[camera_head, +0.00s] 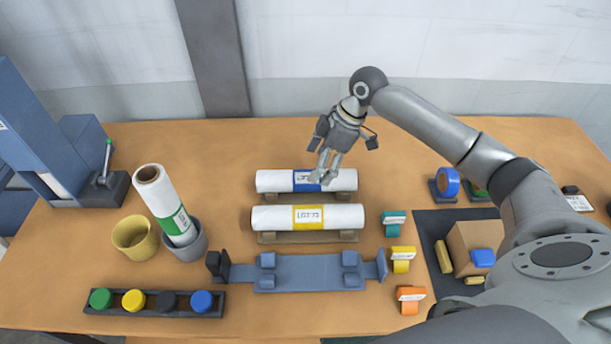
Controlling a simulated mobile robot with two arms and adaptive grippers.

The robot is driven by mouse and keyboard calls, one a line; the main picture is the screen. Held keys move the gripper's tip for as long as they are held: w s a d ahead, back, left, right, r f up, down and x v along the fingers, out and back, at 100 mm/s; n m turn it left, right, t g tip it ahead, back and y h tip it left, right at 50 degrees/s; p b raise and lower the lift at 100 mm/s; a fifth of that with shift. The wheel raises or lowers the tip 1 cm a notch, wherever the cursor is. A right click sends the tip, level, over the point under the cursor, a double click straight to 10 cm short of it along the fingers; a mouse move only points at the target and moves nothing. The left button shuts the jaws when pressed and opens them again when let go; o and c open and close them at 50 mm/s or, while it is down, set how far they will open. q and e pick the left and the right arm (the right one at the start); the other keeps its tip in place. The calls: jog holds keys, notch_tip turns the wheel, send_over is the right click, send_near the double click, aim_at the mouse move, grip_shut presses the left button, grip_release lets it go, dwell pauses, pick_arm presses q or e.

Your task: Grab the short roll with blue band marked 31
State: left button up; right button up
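A short white roll with a blue band (275,181) lies level on a tan cradle at the back middle of the table. Its band label is partly hidden by my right gripper, and I cannot read its number. My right gripper (323,178) points down at the blue band, with its fingertips over or against it. The fingers look close together, but whether they are closed on the roll is unclear. A second white roll with a yellow band (335,216) lies on a cradle just in front. My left gripper is not in view.
A green-banded roll (163,200) leans upright in a grey cup (187,243), beside an empty yellow cup (134,238). A blue-grey fixture (310,274) lies in front of the rolls. Teal, yellow and orange tags (410,295) stand to the right.

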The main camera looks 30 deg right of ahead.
jog(key=shift+w+a+f, duration=0.1)
jog(key=shift+a+f, duration=0.05)
jog(key=shift+f, duration=0.25)
jog(key=shift+w+a+f, duration=0.1)
jog(key=shift+w+f, duration=0.05)
jog(key=shift+f, duration=0.1)
jog(key=p+x, duration=0.2)
jog(key=x, duration=0.2)
jog(key=shift+w+f, duration=0.15)
jog(key=shift+f, duration=0.1)
jog(key=shift+w+f, duration=0.1)
jog(key=shift+f, duration=0.15)
jog(key=shift+c, duration=0.5)
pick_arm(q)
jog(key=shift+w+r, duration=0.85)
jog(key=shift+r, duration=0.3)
pick_arm(e)
jog(key=shift+r, duration=0.1)
jog(key=c, duration=1.1)
jog(key=shift+c, duration=0.2)
